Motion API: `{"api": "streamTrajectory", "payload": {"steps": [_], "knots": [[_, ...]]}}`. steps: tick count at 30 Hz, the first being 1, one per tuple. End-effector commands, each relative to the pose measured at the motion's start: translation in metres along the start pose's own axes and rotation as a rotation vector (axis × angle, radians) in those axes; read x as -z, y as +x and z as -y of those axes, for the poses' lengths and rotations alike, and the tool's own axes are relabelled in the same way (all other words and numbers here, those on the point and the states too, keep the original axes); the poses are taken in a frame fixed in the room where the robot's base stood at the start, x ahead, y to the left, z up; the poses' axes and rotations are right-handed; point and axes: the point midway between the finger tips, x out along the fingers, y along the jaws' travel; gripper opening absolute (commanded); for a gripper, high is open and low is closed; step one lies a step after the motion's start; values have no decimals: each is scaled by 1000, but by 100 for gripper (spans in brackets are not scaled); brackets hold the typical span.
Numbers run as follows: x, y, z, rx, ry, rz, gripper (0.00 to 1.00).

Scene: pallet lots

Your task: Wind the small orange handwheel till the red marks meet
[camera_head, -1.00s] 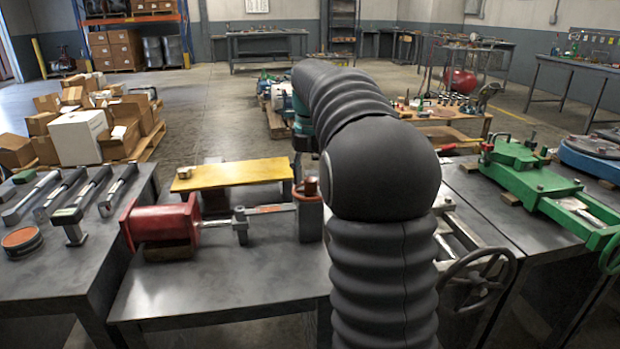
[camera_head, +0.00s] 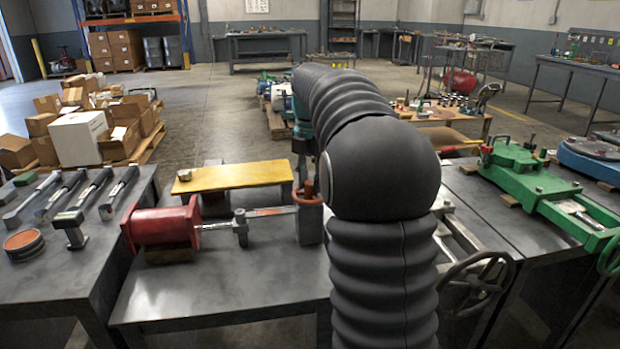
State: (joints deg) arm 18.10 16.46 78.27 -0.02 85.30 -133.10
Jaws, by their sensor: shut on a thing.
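The small orange handwheel (camera_head: 308,194) sits on top of a grey upright block (camera_head: 310,224) at the right end of a red cylinder assembly (camera_head: 165,226) on the near bench. My arm reaches forward and bends down behind its own black sleeve. My gripper (camera_head: 303,172) points down at the handwheel and is shut on it; its fingertips are small and partly hidden. A bar with an orange-red strip (camera_head: 270,212) runs between a grey bracket (camera_head: 241,226) and the block. I cannot make out whether any red marks are lined up.
A yellow plate (camera_head: 232,176) stands just behind the cylinder. A grey spoked handwheel (camera_head: 477,284) is at the right, near a green machine (camera_head: 530,180). Tools (camera_head: 75,225) lie on the left bench. The front of the near bench (camera_head: 225,290) is clear.

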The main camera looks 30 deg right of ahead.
Motion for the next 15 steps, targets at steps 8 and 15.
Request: {"api": "streamTrajectory", "payload": {"steps": [8,15], "knots": [[0,0,0,-1,255,0,0],[0,0,0,-1,484,0,0]]}}
